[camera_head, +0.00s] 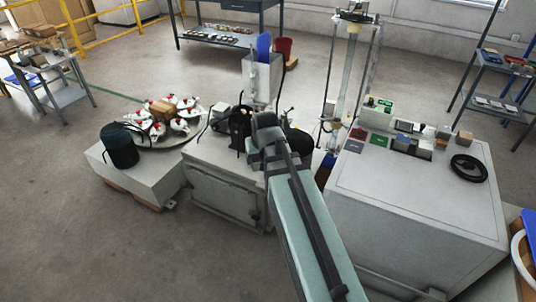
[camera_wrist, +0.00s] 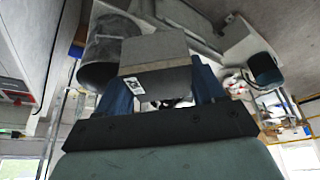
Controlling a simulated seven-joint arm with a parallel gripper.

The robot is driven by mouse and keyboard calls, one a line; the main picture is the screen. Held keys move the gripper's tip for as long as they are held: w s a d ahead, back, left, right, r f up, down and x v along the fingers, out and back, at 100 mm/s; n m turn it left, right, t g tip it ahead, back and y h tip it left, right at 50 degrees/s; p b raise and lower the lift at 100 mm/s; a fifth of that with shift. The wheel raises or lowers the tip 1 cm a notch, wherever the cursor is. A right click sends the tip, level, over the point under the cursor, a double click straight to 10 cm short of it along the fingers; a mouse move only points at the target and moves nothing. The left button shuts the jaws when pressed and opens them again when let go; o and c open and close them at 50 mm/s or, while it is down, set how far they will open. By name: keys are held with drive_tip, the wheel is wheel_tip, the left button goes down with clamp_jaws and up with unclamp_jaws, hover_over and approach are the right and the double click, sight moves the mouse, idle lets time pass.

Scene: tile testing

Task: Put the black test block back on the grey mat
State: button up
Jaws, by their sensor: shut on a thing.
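In the wrist view my gripper (camera_wrist: 160,95) has its two blue fingers closed on the sides of a block (camera_wrist: 155,50). The block looks grey in this light and has a small black-and-white label on its lower edge. In the head view my arm reaches up the middle of the picture, and the fingers and block cannot be made out there. A small dark grey mat (camera_head: 354,146) lies on the left part of the right-hand cabinet top, beside a red mat (camera_head: 358,133) and a green mat (camera_head: 379,140). The grey mat looks bare.
The white cabinet (camera_head: 420,200) also carries a green-and-white device (camera_head: 378,106), several small boxes and a black ring (camera_head: 468,168). A tall test frame (camera_head: 350,60) stands behind it. To the left are a round carousel (camera_head: 195,130) and a dark cylindrical bin (camera_head: 120,147).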

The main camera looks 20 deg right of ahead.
drive_tip(key=w+d+m+h, duration=0.1)
drive_tip(key=w+d+m, duration=0.1)
drive_tip(key=d, duration=1.3)
drive_tip(key=w+d+f+m+g+h, duration=0.1)
drive_tip(key=w+d+m, duration=0.2)
drive_tip(key=d, duration=1.2)
drive_tip(key=w+d+f+m+h, duration=0.1)
drive_tip(key=w+d+m, duration=0.1)
drive_tip(key=d, duration=1.2)
drive_tip(key=shift+w+d+f+m, duration=0.2)
drive_tip(key=shift+w+d+m, duration=0.15)
drive_tip(key=shift+m, duration=0.35)
drive_tip(key=shift+f, duration=0.1)
drive_tip(key=shift+f, duration=3.05)
drive_tip(key=shift+s+f, duration=0.1)
drive_tip(key=shift+f, duration=0.2)
drive_tip(key=o, duration=1.6)
drive_tip(key=shift+c, duration=0.2)
drive_tip(key=shift+o, duration=0.2)
